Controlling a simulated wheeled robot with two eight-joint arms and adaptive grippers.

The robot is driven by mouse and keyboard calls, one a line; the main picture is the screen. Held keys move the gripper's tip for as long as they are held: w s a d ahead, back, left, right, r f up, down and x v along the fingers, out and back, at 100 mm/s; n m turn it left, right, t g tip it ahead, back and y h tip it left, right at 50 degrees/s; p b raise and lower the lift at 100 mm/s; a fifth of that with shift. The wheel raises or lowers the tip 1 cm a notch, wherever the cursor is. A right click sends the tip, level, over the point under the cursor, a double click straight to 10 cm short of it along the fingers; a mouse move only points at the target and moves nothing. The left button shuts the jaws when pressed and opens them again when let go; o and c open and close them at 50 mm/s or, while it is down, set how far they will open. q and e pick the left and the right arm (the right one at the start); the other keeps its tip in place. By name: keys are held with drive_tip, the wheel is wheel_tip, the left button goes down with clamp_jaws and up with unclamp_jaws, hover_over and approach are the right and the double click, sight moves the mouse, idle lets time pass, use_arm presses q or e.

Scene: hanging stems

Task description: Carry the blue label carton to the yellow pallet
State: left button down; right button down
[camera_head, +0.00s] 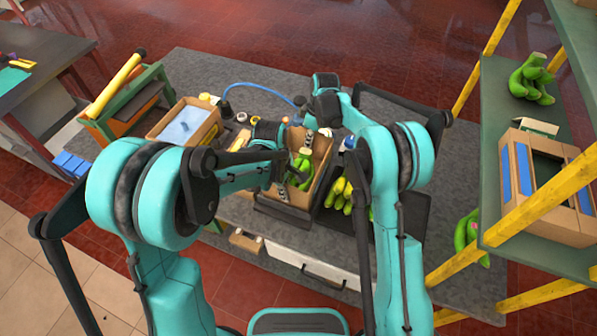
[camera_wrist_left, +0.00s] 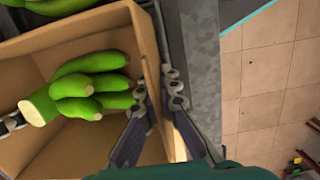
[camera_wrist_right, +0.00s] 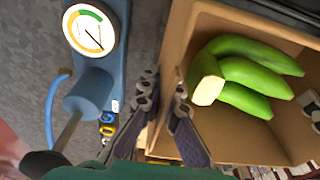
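An open cardboard carton (camera_head: 321,165) with green bananas (camera_head: 300,170) in it stands at a dark tray on the grey table, between my grippers. No blue label shows on its visible faces. My left gripper (camera_head: 282,190) is closed across its near wall; the wall sits between the fingertips in the left wrist view (camera_wrist_left: 160,88). My right gripper (camera_head: 309,136) is closed across the opposite wall, one finger inside and one outside in the right wrist view (camera_wrist_right: 164,98). I cannot make out a yellow pallet.
A second carton (camera_head: 203,133) holding a pale blue item stands to the left. Yellow bananas (camera_head: 340,194) lie just right of the held carton. A blue-bodied dial gauge (camera_wrist_right: 96,62) stands close outside my right gripper. A yellow-posted rack (camera_head: 510,207) stands at the right.

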sight(285, 185)
use_arm(q)
drive_tip(key=shift+r, duration=0.1)
use_arm(e)
drive_tip(key=shift+r, duration=0.1)
